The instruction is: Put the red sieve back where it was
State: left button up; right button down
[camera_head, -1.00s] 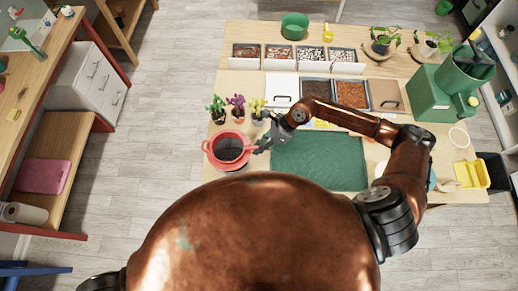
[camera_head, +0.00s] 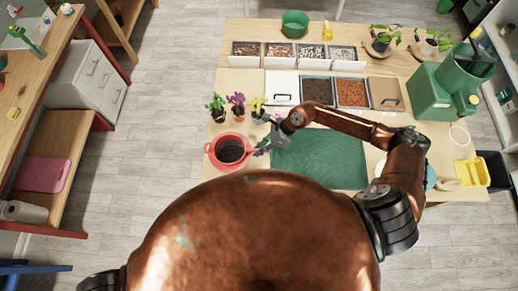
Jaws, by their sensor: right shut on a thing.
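The red sieve (camera_head: 212,149) is at the left front edge of the table, with dark stuff showing inside its rim. What it rests on, or whether it is held above something, I cannot tell. My right gripper (camera_head: 263,147) is at the sieve's right side, shut on its handle. My left gripper is not in view.
A green mat (camera_head: 318,160) lies right of the sieve. Several small potted plants (camera_head: 237,106) stand just behind it. Lidded and open bins (camera_head: 318,90) fill the table's middle.

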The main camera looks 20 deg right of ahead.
jog(key=c, duration=1.9)
grip_release()
jog(key=shift+c, duration=0.2)
jog(key=shift+r, duration=0.15)
jog(key=shift+r+p, duration=0.25)
jog(key=shift+p, duration=0.1)
jog(key=shift+r+p, duration=0.45)
jog(key=b+v, duration=0.2)
jog(key=v, duration=0.9)
jog(key=shift+d+r+b, duration=0.25)
jog(key=shift+b, duration=0.05)
jog(key=shift+s, duration=0.1)
